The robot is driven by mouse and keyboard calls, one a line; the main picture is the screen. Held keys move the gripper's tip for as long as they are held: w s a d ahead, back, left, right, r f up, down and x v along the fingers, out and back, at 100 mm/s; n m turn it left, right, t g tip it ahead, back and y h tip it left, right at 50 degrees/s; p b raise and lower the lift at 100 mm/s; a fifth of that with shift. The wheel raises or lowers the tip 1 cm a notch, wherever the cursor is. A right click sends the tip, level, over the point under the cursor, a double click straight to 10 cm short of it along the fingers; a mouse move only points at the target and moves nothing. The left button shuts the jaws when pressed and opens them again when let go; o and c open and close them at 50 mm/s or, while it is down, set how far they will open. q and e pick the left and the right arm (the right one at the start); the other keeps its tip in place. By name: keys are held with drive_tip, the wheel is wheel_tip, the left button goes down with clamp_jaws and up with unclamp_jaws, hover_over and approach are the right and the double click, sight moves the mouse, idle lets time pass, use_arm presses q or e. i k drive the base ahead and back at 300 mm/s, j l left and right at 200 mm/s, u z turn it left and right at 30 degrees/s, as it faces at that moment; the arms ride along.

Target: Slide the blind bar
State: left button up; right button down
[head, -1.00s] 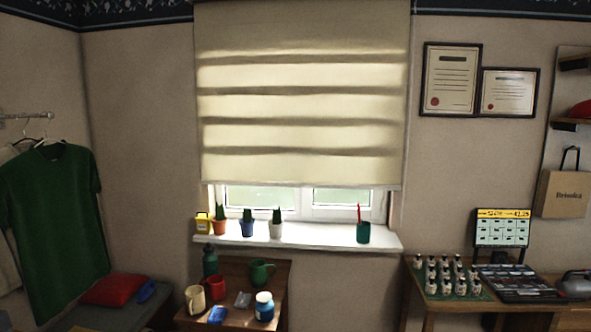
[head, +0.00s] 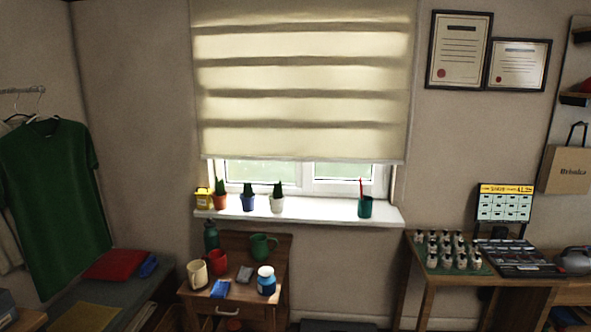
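A cream roller blind (head: 303,85) with darker horizontal bands covers most of the window in the head view. Its bottom bar (head: 303,160) hangs level a little above the sill. A strip of window glass (head: 262,173) shows below the bar. Neither of my grippers is in the head view, and nothing touches the blind.
The white sill (head: 315,213) holds potted cacti (head: 249,197), a yellow box (head: 203,198) and a green cup (head: 365,207). A small wooden table (head: 249,298) with mugs and a blue jar (head: 265,281) stands below. A desk (head: 450,279) stands at the right.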

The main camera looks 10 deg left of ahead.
sight(378, 143)
drive_tip(key=i+j, duration=0.35)
drive_tip(key=i, duration=0.15)
drive_tip(key=i+j, duration=0.4)
drive_tip(key=i, duration=0.1)
